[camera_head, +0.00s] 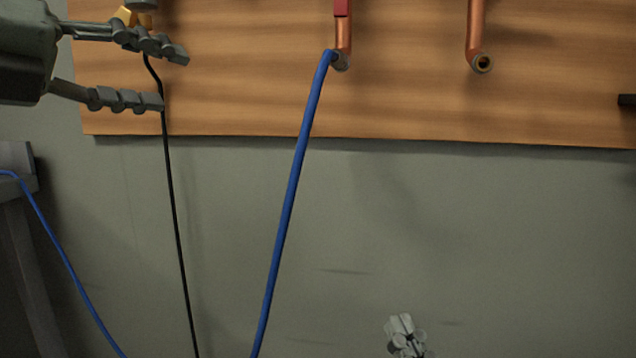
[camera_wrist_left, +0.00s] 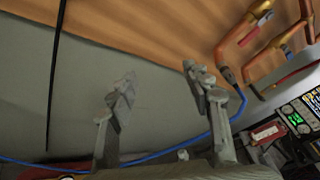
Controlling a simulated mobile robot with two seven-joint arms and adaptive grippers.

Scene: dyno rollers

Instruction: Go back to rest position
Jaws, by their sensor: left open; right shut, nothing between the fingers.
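My left gripper (camera_head: 174,78) is at the upper left of the head view, in front of the wooden board. Its two fingers are spread apart with nothing held between them. In the left wrist view the same gripper (camera_wrist_left: 158,83) also shows open and empty. My right gripper (camera_head: 406,338) shows only as its fingertips at the bottom edge of the head view, right of the middle. Its fingers are together and nothing is seen in them. The rest of it is out of the picture.
A wooden board (camera_head: 250,100) carries copper pipes (camera_head: 476,30). A blue hose (camera_head: 290,200) hangs from one pipe end. A black cable (camera_head: 175,220) hangs close to my left fingertips. A panel with lit displays (camera_wrist_left: 294,118) is at the right. The grey wall below is mostly clear.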

